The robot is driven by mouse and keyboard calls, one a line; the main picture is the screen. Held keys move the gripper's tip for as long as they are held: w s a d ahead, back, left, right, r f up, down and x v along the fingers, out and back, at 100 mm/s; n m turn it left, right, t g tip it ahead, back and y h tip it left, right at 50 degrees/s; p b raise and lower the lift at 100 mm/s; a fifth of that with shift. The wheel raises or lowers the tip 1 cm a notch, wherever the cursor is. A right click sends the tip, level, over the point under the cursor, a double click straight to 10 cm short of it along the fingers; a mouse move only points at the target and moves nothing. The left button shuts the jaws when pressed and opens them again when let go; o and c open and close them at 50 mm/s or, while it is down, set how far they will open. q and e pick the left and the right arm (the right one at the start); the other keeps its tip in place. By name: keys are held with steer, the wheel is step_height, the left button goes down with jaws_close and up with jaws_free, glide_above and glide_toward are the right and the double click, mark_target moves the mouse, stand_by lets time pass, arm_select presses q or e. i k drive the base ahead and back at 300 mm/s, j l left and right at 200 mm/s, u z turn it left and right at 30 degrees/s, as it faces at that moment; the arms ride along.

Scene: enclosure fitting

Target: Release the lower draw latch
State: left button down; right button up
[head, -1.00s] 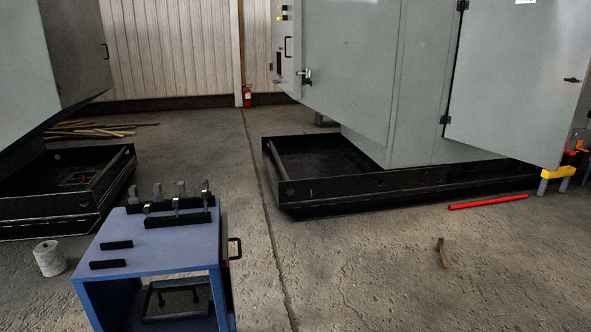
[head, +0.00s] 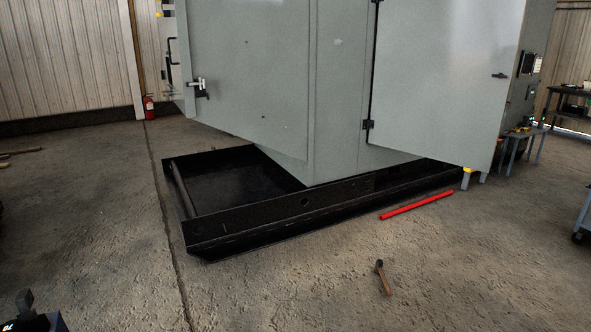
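A draw latch (head: 199,85) shows on the left edge of the large grey enclosure (head: 340,80), at mid-height in the head view. I cannot tell whether it is the lower one, and it is too small to tell whether it is fastened. A black handle (head: 171,55) is a little above and left of it.
A black base frame (head: 250,235) sticks out under the enclosure. A red bar (head: 417,205) and a hammer (head: 383,277) lie on the concrete floor. A fire extinguisher (head: 149,108) stands by the wall.

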mark_target(201, 83)
steer(key=i+j+z, duration=0.1)
steer(key=i+z, duration=0.2)
steer(key=i, duration=1.4)
steer(key=i+l+u, duration=0.2)
steer(key=i+u, duration=0.25)
steer(key=i, duration=0.3)
steer(key=i+l+u, duration=0.5)
steer(key=i, duration=0.2)
steer(key=i+l+u, duration=0.45)
steer(key=i+l, duration=0.15)
